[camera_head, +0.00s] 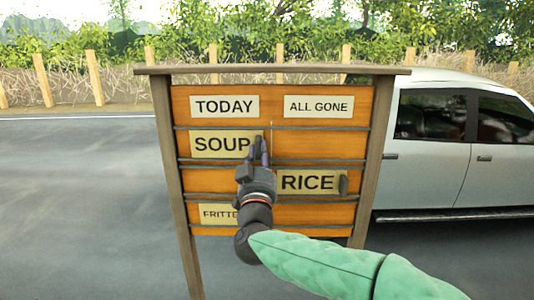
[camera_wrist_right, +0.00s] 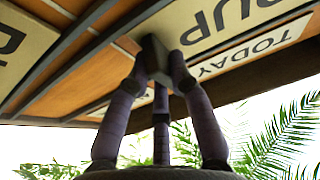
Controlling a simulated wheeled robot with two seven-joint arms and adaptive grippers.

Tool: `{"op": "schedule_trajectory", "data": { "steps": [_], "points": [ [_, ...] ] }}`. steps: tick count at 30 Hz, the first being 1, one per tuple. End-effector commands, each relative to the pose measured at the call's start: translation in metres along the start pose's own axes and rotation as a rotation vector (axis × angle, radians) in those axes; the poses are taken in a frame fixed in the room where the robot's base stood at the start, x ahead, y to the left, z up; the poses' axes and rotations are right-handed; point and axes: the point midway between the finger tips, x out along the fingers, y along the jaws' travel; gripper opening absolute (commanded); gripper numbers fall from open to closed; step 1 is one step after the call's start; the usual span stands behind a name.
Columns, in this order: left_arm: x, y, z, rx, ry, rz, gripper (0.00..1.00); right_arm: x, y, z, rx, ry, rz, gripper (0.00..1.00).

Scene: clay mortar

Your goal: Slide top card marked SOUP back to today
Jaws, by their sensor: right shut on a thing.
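The cream SOUP card (camera_head: 208,145) sits in the top rail row of the wooden board, in the left column under the TODAY label (camera_head: 224,106). My right gripper (camera_head: 259,150) is at the card's right end and covers its edge. In the right wrist view my right gripper (camera_wrist_right: 162,78) is shut on a dark knob (camera_wrist_right: 154,52) at the end of the SOUP card (camera_wrist_right: 232,18). The ALL GONE label (camera_head: 319,106) heads the right column, and the top row below it is bare. My left gripper is not in view.
The RICE card (camera_head: 306,182), with a dark knob (camera_head: 343,185), sits in the right column, middle row. A partly hidden card reading FRITTE (camera_head: 217,214) sits in the lower left. Dark rails (camera_head: 320,160) separate the rows. A silver vehicle (camera_head: 440,150) stands behind, right.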

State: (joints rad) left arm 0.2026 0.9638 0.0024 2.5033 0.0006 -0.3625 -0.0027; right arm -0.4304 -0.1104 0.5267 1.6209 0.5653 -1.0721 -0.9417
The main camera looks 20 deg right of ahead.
Motion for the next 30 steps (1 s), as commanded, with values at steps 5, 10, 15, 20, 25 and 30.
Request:
{"op": "schedule_trajectory", "data": {
  "steps": [5, 10, 15, 20, 25, 30],
  "points": [
    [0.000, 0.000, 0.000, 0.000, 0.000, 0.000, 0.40, 0.000, -0.001, -0.001, 0.000, 0.001, -0.004, 0.00],
    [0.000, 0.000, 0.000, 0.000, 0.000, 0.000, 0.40, 0.000, -0.002, -0.001, 0.000, 0.001, -0.004, 0.46],
    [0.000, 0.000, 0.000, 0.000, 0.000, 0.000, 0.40, 0.000, -0.001, 0.000, 0.000, 0.000, -0.004, 0.46],
    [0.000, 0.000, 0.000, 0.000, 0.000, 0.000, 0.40, -0.002, -0.001, 0.000, 0.001, 0.000, -0.003, 0.46],
    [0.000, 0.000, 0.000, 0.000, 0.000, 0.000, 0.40, -0.019, -0.001, -0.001, 0.002, 0.001, -0.005, 0.46],
    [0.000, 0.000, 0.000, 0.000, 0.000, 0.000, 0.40, -0.052, -0.002, -0.001, 0.001, 0.001, -0.006, 0.46]
  ]
}}
